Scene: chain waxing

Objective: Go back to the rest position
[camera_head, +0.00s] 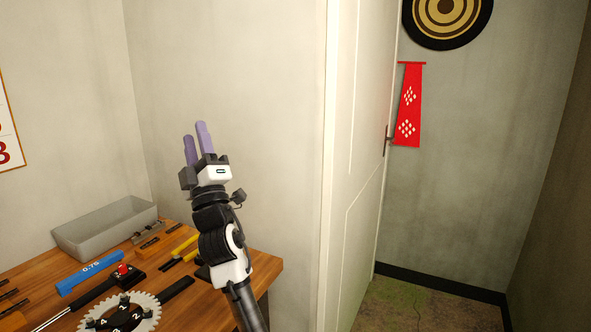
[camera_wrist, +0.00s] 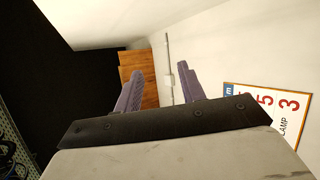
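My gripper (camera_head: 197,138) is raised above the right end of the wooden workbench, its two purple fingers pointing up in the head view. The fingers stand apart with nothing between them. In the wrist view, my gripper (camera_wrist: 163,88) shows the same open gap with the wall behind it. My arm rises from the bottom of the head view, past the bench's right end.
The wooden bench (camera_head: 262,272) holds a grey bin (camera_head: 105,228), a blue tool marked 0.75 (camera_head: 90,278), a toothed chainring (camera_head: 148,314) and several hand tools. A white door (camera_head: 360,180) stands right of the arm. A numbered sign (camera_wrist: 272,108) hangs on the wall.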

